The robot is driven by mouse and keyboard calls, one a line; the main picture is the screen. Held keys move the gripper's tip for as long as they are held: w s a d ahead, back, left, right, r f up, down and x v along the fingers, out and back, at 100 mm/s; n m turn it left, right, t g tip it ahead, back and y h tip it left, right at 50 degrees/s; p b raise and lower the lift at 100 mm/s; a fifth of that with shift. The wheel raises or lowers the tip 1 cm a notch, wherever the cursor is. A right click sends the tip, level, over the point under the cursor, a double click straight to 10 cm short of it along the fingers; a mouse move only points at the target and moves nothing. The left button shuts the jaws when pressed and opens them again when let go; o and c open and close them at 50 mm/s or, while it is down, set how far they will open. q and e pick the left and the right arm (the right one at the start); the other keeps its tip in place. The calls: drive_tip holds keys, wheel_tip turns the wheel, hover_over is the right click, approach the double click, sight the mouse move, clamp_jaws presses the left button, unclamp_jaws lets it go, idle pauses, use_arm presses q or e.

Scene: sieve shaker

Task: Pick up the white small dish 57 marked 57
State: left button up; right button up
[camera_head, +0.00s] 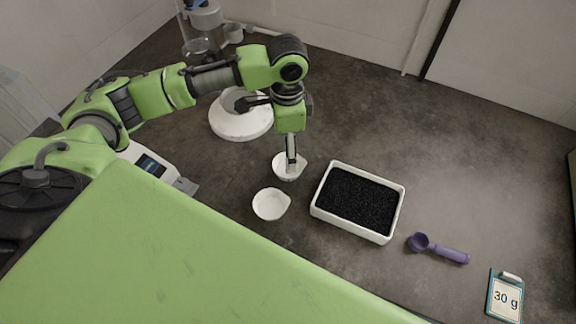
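Two small white dishes with pouring lips stand on the dark worktop near the middle. The farther dish (281,174) is directly under my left gripper (291,170), whose fingers point down and overlap it in the picture. The fingers show nearly edge-on, so I cannot tell how far apart they are or whether they touch the dish. The nearer dish (270,204) stands apart, slightly left and closer to me, and looks empty. No mark 57 is readable on either dish. My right gripper is not in view.
A white tray (317,204) of black grains stands right of the dishes. Farther right are a purple scoop (440,249) and a "30 g" card (505,297). A round white base (240,124) stands behind, and a device with a screen (150,164) at left.

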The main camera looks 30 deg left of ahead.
use_arm(q)
drive_tip(key=shift+w+f, duration=0.1)
drive_tip(key=shift+f, duration=0.6)
drive_tip(key=f, duration=0.3)
drive_tip(key=f+p, duration=0.1)
drive_tip(key=shift+s+d+f, duration=0.15)
drive_tip(key=shift+s, duration=0.1)
drive_tip(key=shift+w+f, duration=0.1)
drive_tip(key=shift+f, duration=0.3)
drive_tip(key=c, duration=1.1)
